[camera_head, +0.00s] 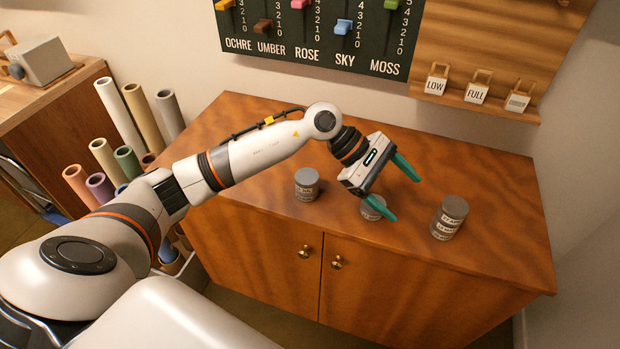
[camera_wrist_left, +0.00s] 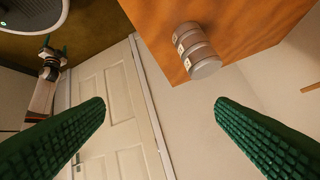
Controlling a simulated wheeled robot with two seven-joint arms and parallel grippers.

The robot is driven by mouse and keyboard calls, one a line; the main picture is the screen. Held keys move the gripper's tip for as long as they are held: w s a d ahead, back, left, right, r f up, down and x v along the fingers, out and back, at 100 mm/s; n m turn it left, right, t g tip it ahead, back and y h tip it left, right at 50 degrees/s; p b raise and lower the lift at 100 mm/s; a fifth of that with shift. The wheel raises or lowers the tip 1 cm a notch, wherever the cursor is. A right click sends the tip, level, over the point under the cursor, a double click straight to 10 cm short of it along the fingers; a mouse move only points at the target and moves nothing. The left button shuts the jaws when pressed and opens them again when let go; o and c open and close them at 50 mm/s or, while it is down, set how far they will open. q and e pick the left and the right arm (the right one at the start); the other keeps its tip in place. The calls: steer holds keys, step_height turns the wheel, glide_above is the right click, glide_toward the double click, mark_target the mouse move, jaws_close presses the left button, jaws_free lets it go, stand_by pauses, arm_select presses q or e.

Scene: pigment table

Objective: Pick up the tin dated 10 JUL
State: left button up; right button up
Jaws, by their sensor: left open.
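Three grey tins stand upright on the wooden cabinet top in the head view: a left tin (camera_head: 307,184), a middle tin (camera_head: 373,208) partly hidden by my left gripper, and a right tin (camera_head: 449,218). Their pale labels are too small to read surely, so I cannot tell which says 10 JUL. My left gripper (camera_head: 406,197) is open and empty, its green fingers pointing right, between the middle and right tins. In the left wrist view one tin (camera_wrist_left: 197,52) shows beyond the open fingers, not between them. What seems my right gripper (camera_wrist_left: 54,47) is small there; its jaws are unclear.
The cabinet top (camera_head: 490,180) has free room around the tins. Behind it hang a dark slider board (camera_head: 320,45) and a wooden shelf (camera_head: 480,106) with LOW and FULL tags. Coloured rolls (camera_head: 120,115) stand at the left. A white door (camera_wrist_left: 112,120) shows in the wrist view.

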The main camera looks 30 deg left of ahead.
arm_select(q)
steer(key=w+a+f+m+y, duration=0.1)
steer(key=w+a+m+y, duration=0.15)
steer(key=a+y, duration=0.6)
step_height(320, 180, up, 2)
steer(key=g+y, duration=0.1)
steer(key=y, duration=0.2)
glide_above(307, 176)
steer(key=shift+m+h, duration=0.25)
steer(key=shift+m, duration=0.2)
step_height(307, 176, down, 5)
steer(key=shift+s+p, duration=0.1)
steer(key=shift+p, duration=0.85)
steer(key=shift+f, duration=0.65)
steer(key=shift+f+p, duration=0.3)
steer(key=shift+p, duration=0.05)
step_height(307, 176, down, 4)
steer(key=shift+r+p, duration=0.15)
steer(key=shift+p, duration=0.6)
steer(key=shift+f, duration=0.45)
steer(key=shift+c, duration=0.2)
